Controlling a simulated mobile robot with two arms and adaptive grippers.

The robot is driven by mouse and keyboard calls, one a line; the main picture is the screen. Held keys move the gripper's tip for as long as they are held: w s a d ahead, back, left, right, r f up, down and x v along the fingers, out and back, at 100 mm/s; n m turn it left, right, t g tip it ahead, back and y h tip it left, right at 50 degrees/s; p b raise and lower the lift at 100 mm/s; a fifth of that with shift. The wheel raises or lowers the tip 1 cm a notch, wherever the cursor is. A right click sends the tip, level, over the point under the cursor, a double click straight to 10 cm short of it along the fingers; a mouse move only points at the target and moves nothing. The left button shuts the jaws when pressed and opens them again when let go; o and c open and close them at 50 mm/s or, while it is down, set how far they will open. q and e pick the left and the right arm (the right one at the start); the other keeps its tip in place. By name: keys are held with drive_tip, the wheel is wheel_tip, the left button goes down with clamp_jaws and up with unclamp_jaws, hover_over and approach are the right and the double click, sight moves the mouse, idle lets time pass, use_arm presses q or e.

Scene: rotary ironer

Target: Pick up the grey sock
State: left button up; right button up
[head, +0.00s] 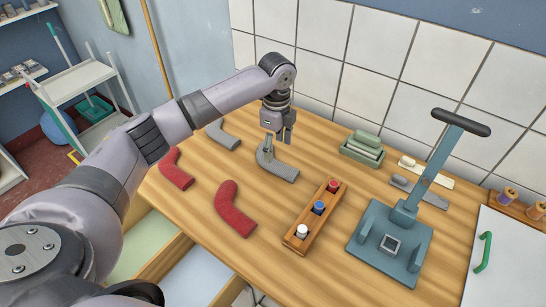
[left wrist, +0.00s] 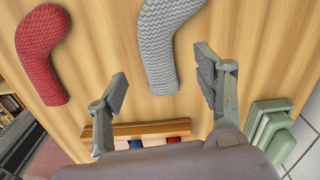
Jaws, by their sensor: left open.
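A grey sock (head: 279,170) lies flat on the wooden table under my left gripper (head: 277,133). Another grey sock (head: 223,134) lies farther left, toward the back edge. In the left wrist view, my left gripper (left wrist: 162,84) is open, with one finger on each side of the lower end of a knitted grey sock (left wrist: 160,40). Nothing is gripped; I cannot tell whether the fingers touch the sock. My right gripper is not in view.
Red socks lie left (head: 175,169) and in front (head: 234,209). A wooden rack (head: 304,230) with coloured pieces stands front right, and a green stack (head: 362,147) behind it. A teal press (head: 392,248) stands right. Tiled wall (head: 358,95) bounds the back.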

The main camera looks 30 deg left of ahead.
sight(275, 164)
use_arm(q)
drive_tip(key=shift+f, duration=0.65)
drive_tip(key=shift+s+f+p, duration=0.15)
drive_tip(key=shift+f+p, duration=0.1)
drive_tip(key=shift+p, duration=0.05)
wheel_tip(275, 164, down, 4)
drive_tip(key=shift+s+r+p, duration=0.15)
drive_tip(key=shift+r+p, duration=0.05)
drive_tip(key=shift+p, duration=0.5)
drive_tip(key=shift+f, duration=0.55)
drive_tip(key=shift+c, duration=0.4)
drive_tip(key=c, duration=0.8)
